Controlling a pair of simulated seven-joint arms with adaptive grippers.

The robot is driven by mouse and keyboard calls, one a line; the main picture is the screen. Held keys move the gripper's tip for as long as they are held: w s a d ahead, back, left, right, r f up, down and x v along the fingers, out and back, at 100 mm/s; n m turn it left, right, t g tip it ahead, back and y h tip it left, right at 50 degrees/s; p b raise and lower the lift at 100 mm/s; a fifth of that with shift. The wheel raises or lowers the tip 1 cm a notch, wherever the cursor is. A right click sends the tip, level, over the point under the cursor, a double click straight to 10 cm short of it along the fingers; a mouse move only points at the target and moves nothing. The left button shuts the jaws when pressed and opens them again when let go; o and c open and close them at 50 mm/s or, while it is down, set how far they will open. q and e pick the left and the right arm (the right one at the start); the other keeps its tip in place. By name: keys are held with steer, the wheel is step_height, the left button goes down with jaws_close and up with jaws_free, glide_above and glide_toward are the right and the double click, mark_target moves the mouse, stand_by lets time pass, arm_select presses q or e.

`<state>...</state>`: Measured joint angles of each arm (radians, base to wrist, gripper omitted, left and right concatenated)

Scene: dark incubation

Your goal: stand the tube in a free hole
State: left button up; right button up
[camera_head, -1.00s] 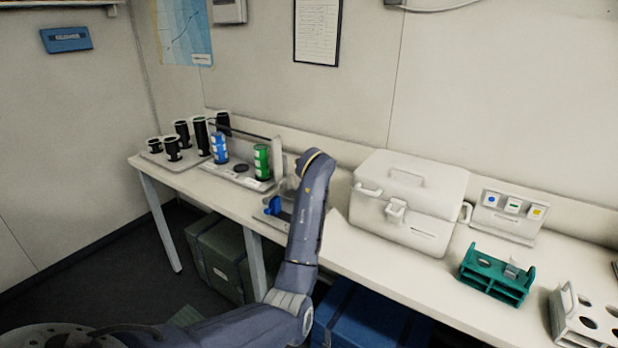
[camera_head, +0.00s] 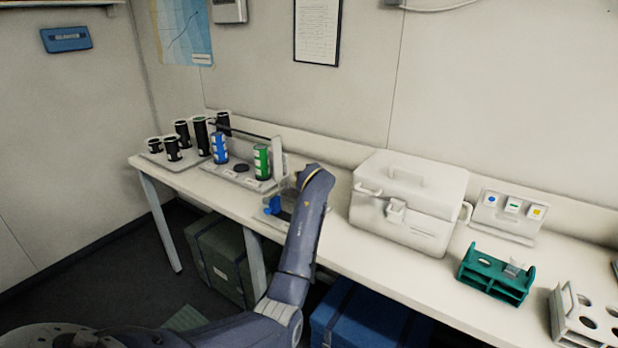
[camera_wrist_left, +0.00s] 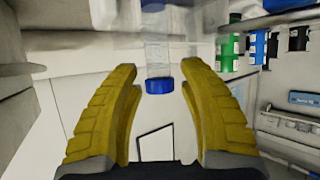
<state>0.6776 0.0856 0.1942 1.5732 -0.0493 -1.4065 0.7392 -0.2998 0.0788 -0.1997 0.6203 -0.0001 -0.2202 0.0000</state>
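In the left wrist view, a clear tube (camera_wrist_left: 158,55) with a blue cap (camera_wrist_left: 159,86) shows between and beyond my yellow fingertips. My left gripper (camera_wrist_left: 159,68) is open, with a gap on both sides of the cap; I cannot tell how far the tube lies from the fingers. In the head view my left arm reaches over the bench and its wrist hides the fingers. A teal rack (camera_head: 495,276) stands right of the white box, with a small grey piece on it. A white rack (camera_head: 566,318) with round holes is cut by the right edge. My right gripper is out of view.
A white lidded box (camera_head: 400,222) stands right of my wrist. A small blue object (camera_head: 273,205) sits left of it. Green (camera_head: 262,162) and blue (camera_head: 219,147) cylinders stand on a tray further left, near several black cylinders. A panel with coloured labels (camera_head: 508,214) stands behind the teal rack.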

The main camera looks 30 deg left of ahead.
arm_select(q)
steer(key=shift+o, duration=0.7)
steer(key=shift+r, duration=0.1)
steer(key=v, duration=1.2)
steer(key=shift+a+r, duration=0.1)
